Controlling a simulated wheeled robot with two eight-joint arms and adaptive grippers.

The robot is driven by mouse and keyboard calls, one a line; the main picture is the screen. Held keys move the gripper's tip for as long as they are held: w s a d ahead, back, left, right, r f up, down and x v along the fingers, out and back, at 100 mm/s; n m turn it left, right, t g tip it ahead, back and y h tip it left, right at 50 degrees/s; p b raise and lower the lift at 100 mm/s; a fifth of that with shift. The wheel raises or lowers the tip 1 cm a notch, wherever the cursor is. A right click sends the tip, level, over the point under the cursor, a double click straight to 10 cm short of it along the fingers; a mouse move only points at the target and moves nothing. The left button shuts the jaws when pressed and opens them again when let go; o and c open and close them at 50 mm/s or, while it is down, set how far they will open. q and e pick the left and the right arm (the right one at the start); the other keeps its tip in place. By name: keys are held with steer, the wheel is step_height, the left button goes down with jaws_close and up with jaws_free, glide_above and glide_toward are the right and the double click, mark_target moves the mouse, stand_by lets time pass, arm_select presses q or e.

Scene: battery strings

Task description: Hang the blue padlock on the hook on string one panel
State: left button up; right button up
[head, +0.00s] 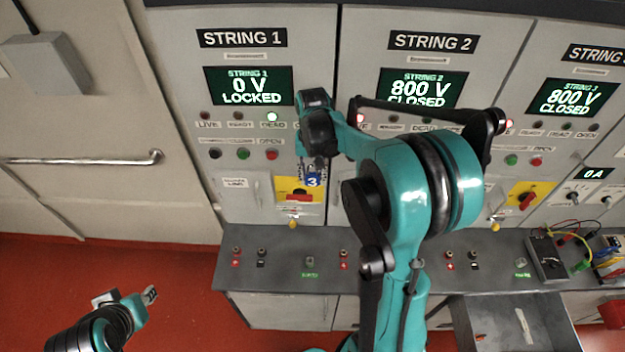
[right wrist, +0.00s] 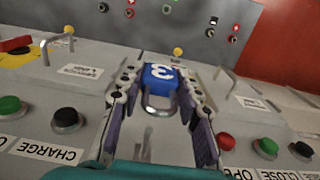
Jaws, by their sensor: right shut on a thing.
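The blue padlock (head: 313,180), marked 3, is held by my right gripper (head: 316,163) in front of the STRING 1 panel (head: 215,90). In the right wrist view the padlock (right wrist: 160,76) sits between the two fingers of the gripper (right wrist: 160,92), its silver shackle toward the camera. In the head view it is just right of the red rotary switch (head: 298,195) on a yellow plate. A yellow-tipped part (head: 292,225) shows below that switch. I cannot clearly make out the hook. My left gripper (head: 140,296) is low at left, away from the panels; its jaw opening is unclear.
The STRING 1 screen (head: 249,86) reads 0 V LOCKED. My right arm covers part of the STRING 2 panel (head: 435,60). A grey ledge (head: 270,275) with sockets runs below. An open drawer (head: 520,325) and cables (head: 575,245) are at right. Red floor is free at left.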

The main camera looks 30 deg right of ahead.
steer(key=shift+w+d, duration=0.15)
steer(key=shift+d, duration=0.15)
steer(key=shift+w+d, duration=0.15)
steer(key=shift+w, duration=0.05)
arm_select(q)
steer(key=shift+s+a+f+b, duration=0.1)
steer(key=shift+s+f+b, duration=0.1)
steer(key=shift+s, duration=0.15)
steer(key=shift+s+a+f+b, duration=0.1)
steer(key=shift+s+b, duration=0.05)
steer(key=shift+s, duration=0.15)
arm_select(e)
steer(key=shift+w+d+f, duration=0.1)
steer(key=shift+w+d, duration=0.25)
steer(key=shift+w, duration=0.3)
steer(key=shift+w+d+f, duration=0.1)
steer(key=shift+w+d, duration=0.3)
steer(key=shift+w, duration=0.25)
steer(key=shift+w+d+f, duration=0.1)
steer(key=shift+w+d, duration=0.25)
steer(key=shift+w, duration=0.3)
steer(key=shift+r, duration=0.1)
steer(key=o, duration=1.3)
